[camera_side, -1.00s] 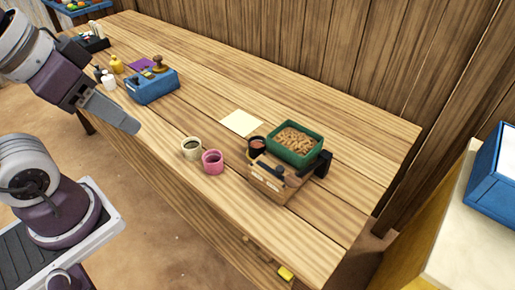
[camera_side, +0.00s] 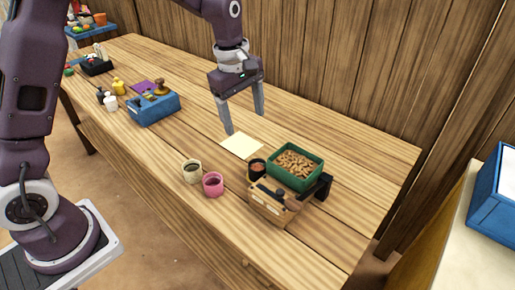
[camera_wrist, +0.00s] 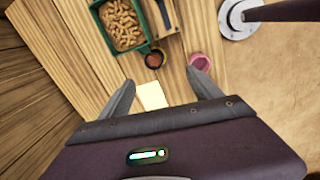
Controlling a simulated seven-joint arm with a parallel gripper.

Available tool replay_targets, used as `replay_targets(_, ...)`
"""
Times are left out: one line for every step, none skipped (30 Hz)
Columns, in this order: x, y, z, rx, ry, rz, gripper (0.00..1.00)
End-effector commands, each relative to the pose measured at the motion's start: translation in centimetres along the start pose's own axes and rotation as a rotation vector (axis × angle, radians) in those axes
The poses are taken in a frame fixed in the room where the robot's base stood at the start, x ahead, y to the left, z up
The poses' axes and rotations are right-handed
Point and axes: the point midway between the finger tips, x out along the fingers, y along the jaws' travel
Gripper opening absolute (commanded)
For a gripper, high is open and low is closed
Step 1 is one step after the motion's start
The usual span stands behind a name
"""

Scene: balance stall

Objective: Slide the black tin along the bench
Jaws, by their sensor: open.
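The black tin (camera_side: 257,169), open-topped with reddish-brown contents, stands on the wooden bench (camera_side: 330,133) beside the green tray (camera_side: 320,177) and the wooden balance box (camera_side: 268,207). In the wrist view the tin (camera_wrist: 154,60) shows just below the tray's corner, beyond my fingertips. My gripper (camera_side: 244,124) is open and empty, pointing down above the bench, behind and a little left of the tin. In the wrist view a pale yellow sheet (camera_wrist: 152,96) lies between the fingers of my gripper (camera_wrist: 160,78).
A cream cup (camera_side: 191,172) and a pink cup (camera_side: 212,185) stand left of the tin, near the front edge. The green tray holds brown nut-like pieces. A blue box (camera_side: 152,108) and small bottles stand at left. The bench behind the sheet is clear.

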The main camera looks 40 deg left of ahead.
Motion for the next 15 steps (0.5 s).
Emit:
replay_targets(2.8, 1.0, -0.3, -0.086, 0.004, -0.031, 0.74)
replay_targets(4.3, 1.6, -0.5, -0.143, 0.007, -0.046, 0.74)
replay_targets(6.3, 2.1, -0.7, -0.214, 0.013, -0.064, 0.74)
replay_targets(7.6, 2.5, -0.9, -0.262, 0.018, -0.075, 0.74)
replay_targets(8.9, 2.7, -1.0, -0.305, 0.024, -0.086, 0.74)
replay_targets(10.4, 3.0, -1.2, -0.356, 0.031, -0.097, 0.74)
replay_targets(11.4, 3.1, -1.3, -0.388, 0.036, -0.105, 0.74)
replay_targets(12.2, 3.2, -1.4, -0.417, 0.040, -0.111, 0.74)
replay_targets(13.1, 3.3, -1.4, -0.448, 0.045, -0.118, 0.74)
replay_targets(13.7, 3.3, -1.5, -0.467, 0.048, -0.122, 0.74)
replay_targets(14.1, 3.3, -1.5, -0.480, 0.050, -0.125, 0.74)
replay_targets(14.5, 3.4, -1.5, -0.495, 0.052, -0.127, 0.74)
replay_targets(14.7, 3.4, -1.6, -0.501, 0.053, -0.128, 0.74)
replay_targets(14.8, 3.4, -1.6, -0.504, 0.054, -0.128, 0.74)
replay_targets(14.8, 3.4, -1.6, -0.507, 0.054, -0.128, 0.74)
